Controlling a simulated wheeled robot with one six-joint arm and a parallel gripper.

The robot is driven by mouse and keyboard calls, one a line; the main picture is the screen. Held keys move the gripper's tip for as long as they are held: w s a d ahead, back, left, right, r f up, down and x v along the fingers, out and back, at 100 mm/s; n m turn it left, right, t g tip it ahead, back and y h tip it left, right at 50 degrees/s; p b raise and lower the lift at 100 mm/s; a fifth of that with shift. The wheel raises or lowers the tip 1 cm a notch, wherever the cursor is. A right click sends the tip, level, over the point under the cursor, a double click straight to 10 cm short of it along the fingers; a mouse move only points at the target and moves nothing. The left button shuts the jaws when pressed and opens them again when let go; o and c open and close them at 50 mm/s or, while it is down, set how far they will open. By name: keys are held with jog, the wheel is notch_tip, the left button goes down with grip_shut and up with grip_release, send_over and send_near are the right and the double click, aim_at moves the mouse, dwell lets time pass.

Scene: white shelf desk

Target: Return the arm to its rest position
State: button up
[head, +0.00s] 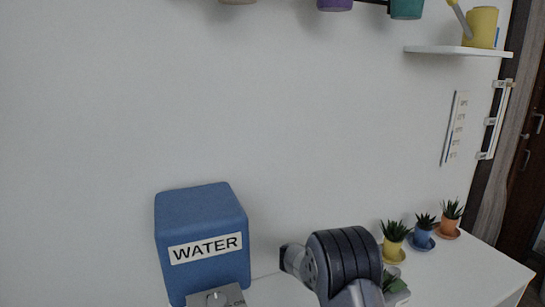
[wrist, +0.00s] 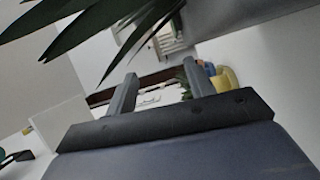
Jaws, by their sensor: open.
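My gripper (wrist: 159,70) shows in the wrist view with its two grey fingers apart and nothing between them. Long dark green leaves (wrist: 100,28) hang across the top left of that view, close to the camera; I cannot tell whether they touch the fingers. In the head view my dark, ribbed arm (head: 345,262) is at the bottom, right of centre, in front of the white desk (head: 455,272). The fingers cannot be made out there.
A blue WATER dispenser (head: 203,235) stands left of my arm. Yellow (head: 393,249), blue (head: 422,239) and orange (head: 448,226) potted plants stand to the right. A wall shelf (head: 455,50) holds a yellow watering can (head: 481,27).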

jog(key=n+p, duration=0.1)
jog(key=f+n+p, duration=0.1)
jog(key=p, duration=0.1)
jog(key=shift+w+a+h, duration=0.15)
jog(key=shift+w+h, duration=0.15)
jog(key=shift+h, duration=0.1)
